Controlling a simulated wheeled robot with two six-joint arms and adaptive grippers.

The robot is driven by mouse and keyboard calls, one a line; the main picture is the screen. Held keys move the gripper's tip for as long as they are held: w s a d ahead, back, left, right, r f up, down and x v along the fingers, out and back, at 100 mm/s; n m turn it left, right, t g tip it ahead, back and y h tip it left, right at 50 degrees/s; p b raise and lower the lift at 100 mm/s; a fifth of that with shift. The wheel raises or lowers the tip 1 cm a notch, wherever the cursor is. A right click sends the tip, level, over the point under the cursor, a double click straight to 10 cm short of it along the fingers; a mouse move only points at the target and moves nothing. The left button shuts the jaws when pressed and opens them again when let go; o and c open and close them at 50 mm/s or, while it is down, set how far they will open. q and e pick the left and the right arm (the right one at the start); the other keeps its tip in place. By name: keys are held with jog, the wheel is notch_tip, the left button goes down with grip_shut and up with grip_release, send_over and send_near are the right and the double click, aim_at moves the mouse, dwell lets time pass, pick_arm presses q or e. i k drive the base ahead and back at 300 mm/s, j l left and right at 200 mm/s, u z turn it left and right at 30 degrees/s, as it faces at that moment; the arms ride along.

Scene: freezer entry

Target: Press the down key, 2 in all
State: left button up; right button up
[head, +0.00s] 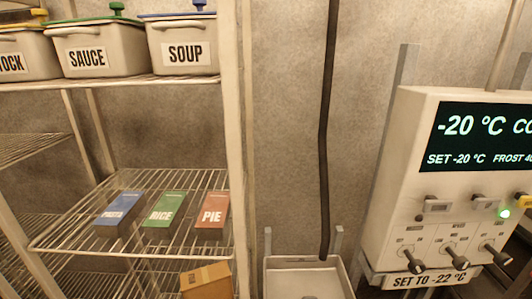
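A white control unit (385,215) stands at the right, cut off by the picture's edge. Its dark display (475,140) reads -20 °C, with SET -20 °C and a partly cut-off FROST line below. Under the display are a grey key-like part (436,205), a second one (484,199) and a yellow part (523,201) at the edge. Their markings are too small to read, so I cannot tell which is the down key. A label (425,281) below reads SET TO -22 °C. Neither of my grippers is in view.
A green lamp (505,213) glows above several dark-tipped levers (460,261). A wire shelf (75,240) at left holds PASTA, RICE and PIE boxes below lidded tubs. A pale tray (300,264) stands bottom centre, below a dark hanging hose (325,130).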

aim_at(432, 204)
jog(key=z, duration=1.35)
